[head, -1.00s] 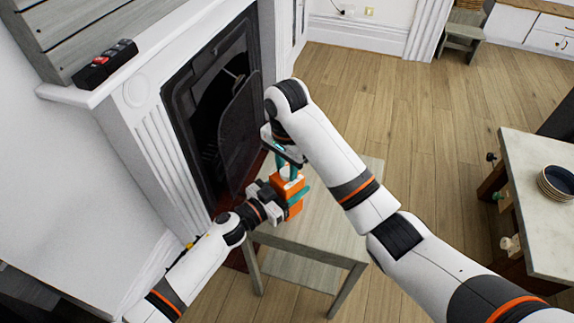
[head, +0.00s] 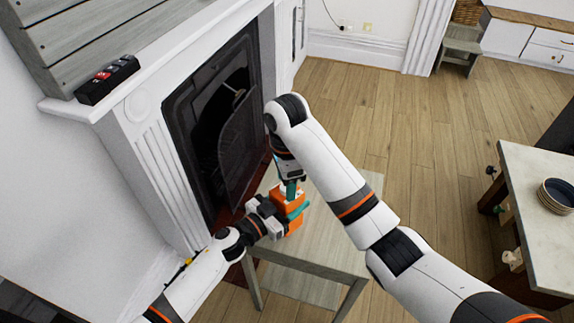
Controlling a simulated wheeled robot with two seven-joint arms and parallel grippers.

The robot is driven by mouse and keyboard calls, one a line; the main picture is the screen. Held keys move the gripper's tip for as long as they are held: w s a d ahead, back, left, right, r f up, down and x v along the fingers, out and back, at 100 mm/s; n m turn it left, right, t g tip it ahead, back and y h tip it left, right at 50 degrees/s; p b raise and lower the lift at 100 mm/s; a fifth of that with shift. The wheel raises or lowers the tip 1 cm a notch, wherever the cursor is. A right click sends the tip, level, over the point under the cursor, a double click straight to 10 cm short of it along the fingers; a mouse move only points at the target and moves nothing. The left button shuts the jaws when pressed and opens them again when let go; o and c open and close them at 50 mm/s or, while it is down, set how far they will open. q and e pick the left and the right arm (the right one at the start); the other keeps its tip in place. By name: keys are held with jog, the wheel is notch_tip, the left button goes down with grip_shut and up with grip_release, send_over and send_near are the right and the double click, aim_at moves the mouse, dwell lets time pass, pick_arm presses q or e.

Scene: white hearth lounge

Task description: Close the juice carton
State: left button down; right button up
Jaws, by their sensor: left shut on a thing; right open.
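The carton's cap cannot be made out, as the right fingers cover that part.
A fireplace (head: 215,130) with a dark screen stands close behind and left of the table. A black box (head: 108,80) lies on its mantel. A marble-topped counter (head: 545,200) with stacked bowls (head: 557,195) stands at the right. The wooden floor between is clear.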

notch_tip(320, 180, up, 12)
jog(key=shift+f, duration=0.15)
dwell(0.3)
pick_arm(q)
jog(key=shift+c, duration=1.8)
grip_release()
jog(key=v, duration=1.2)
pick_arm(e)
jog(key=shift+f, duration=0.1)
